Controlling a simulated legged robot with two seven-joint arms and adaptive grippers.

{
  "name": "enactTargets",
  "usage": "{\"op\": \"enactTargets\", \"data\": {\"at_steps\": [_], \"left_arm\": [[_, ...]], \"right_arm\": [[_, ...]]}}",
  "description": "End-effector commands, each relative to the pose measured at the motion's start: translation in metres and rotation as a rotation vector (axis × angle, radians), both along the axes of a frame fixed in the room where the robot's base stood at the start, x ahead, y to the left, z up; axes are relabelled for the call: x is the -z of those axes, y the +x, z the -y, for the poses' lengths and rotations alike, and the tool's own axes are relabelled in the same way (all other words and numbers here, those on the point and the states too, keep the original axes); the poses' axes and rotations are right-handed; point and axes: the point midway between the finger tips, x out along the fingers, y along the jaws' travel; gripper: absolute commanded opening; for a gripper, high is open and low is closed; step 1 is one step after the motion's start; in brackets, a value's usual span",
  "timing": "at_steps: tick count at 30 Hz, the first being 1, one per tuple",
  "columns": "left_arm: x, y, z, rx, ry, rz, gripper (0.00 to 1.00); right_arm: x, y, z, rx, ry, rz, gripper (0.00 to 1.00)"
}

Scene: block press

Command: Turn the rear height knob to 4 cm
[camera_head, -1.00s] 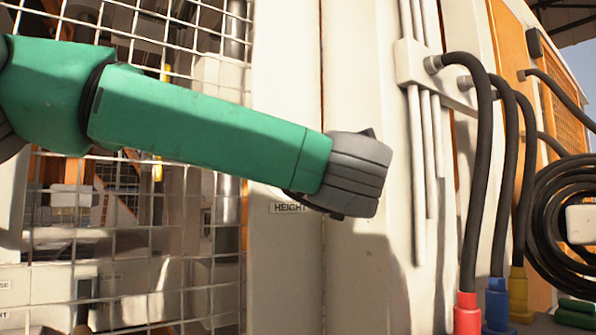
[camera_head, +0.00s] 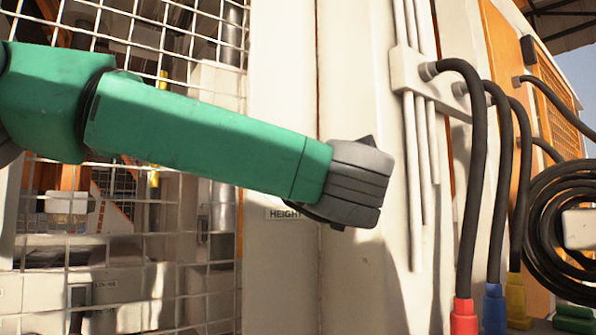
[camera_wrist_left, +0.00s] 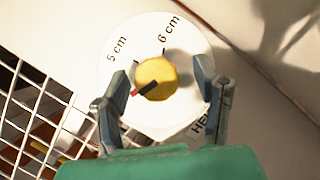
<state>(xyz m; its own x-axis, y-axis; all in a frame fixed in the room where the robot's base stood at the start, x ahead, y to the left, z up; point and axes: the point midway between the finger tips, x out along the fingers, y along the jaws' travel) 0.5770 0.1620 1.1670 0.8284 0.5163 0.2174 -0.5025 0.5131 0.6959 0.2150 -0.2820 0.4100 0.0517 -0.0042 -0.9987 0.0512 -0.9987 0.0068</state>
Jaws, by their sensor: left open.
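The height knob (camera_wrist_left: 156,79) is yellow, with a black pointer bar tipped red, on a round white dial (camera_wrist_left: 185,40). The labels "5 cm" and "6 cm" are readable. The red tip points to the lower left of the picture, past the 5 cm tick; any label there is hidden by a finger. My left gripper (camera_wrist_left: 162,70) is open, one finger on each side of the knob; I cannot tell whether either touches it. In the head view my left gripper (camera_head: 355,185) hides the knob, above the "HEIGHT" label (camera_head: 284,214).
A wire mesh fence (camera_head: 120,270) stands on the left; it also shows in the wrist view. White pipes (camera_head: 412,150) and black hoses (camera_head: 473,190) with red, blue and yellow ends run down the wall on the right.

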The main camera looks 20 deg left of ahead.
Motion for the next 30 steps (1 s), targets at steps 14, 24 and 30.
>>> {"op": "enactTargets", "data": {"at_steps": [14,24,30], "left_arm": [[0.021,-0.075,0.05,0.003,0.004,-0.002,0.56],[0.027,-0.093,0.062,0.002,0.001,-0.003,0.56],[0.027,-0.093,0.061,0.002,0.001,-0.003,0.56]], "right_arm": [[0.0,0.0,0.0,0.0,0.0,0.0,0.4],[0.0,0.0,0.0,0.0,0.0,0.0,0.4],[0.0,0.001,0.0,0.0,0.0,-0.001,0.4]]}}
